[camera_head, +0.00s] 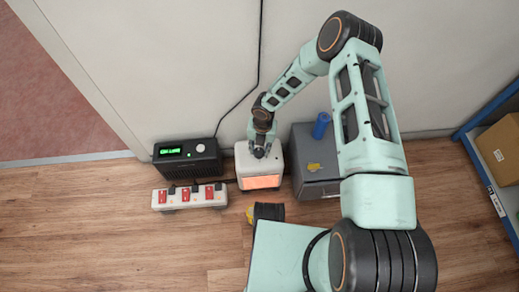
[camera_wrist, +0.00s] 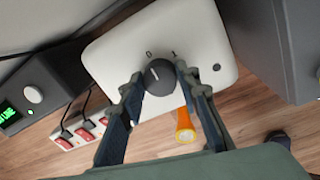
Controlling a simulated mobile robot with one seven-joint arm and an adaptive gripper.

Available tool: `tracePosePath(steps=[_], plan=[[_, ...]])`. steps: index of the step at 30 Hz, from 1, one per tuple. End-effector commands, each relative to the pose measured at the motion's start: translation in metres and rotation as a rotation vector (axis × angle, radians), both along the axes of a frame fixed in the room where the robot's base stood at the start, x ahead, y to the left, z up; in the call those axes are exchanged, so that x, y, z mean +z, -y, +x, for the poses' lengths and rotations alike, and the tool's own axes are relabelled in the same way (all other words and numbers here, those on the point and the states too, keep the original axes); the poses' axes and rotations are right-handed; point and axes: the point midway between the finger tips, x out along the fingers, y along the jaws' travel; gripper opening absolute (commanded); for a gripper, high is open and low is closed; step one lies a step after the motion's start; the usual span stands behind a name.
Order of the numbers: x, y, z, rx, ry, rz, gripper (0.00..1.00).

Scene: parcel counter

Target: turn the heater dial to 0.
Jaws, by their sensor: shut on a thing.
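The heater (camera_head: 243,160) is a white box on the floor against the wall, with a glowing orange front. Its dark round dial (camera_wrist: 159,80) is on top and shows in the wrist view, with the marks 0 and 1 printed beyond it on the white top (camera_wrist: 205,35). The dial's white line points up and slightly left, roughly toward the 0. My gripper (camera_wrist: 160,76) is shut on the dial, one finger on each side. In the head view my gripper (camera_head: 259,152) comes down onto the heater's top and hides the dial.
A black box (camera_head: 187,170) with a green display and white knob stands left. A power strip (camera_head: 190,195) with red switches lies before it. A grey cabinet (camera_head: 300,150) close on the right bears a blue can (camera_head: 321,125) and a yellow item (camera_head: 314,167). Floor at left is free.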

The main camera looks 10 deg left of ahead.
Motion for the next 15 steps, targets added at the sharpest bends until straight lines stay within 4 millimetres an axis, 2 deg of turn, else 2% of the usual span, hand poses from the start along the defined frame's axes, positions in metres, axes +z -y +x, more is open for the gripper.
tracePosePath(steps=[15], plan=[[-0.0001, 0.0004, 0.0004, 0.095, 0.001, -0.001, 0.06]])
